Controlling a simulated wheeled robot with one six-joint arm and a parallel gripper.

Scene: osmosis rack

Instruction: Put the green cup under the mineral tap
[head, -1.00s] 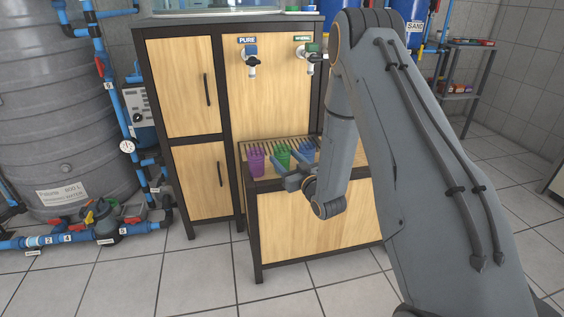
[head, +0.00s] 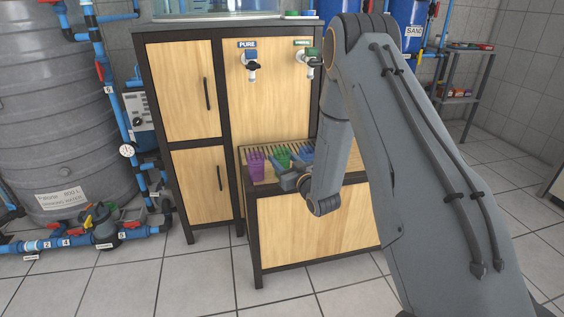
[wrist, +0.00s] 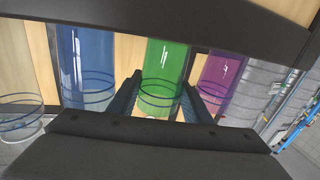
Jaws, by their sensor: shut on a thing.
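The green cup (head: 283,156) stands on the slatted shelf between the other cups. In the wrist view the green cup (wrist: 165,75) is between the two fingers of my gripper (wrist: 160,100). My gripper (head: 287,170) is shut on it, in front of the shelf edge in the head view. The lower part of the green cup is partly hidden by my gripper in the head view.
A purple cup (head: 256,163) is close on the left and a blue cup (head: 303,158) close on the right. A clear cup (wrist: 20,122) shows at the wrist view's left edge. The blue-bodied PURE tap (head: 252,64) is left of the mineral tap. The slatted shelf (head: 247,150) has a dark edge.

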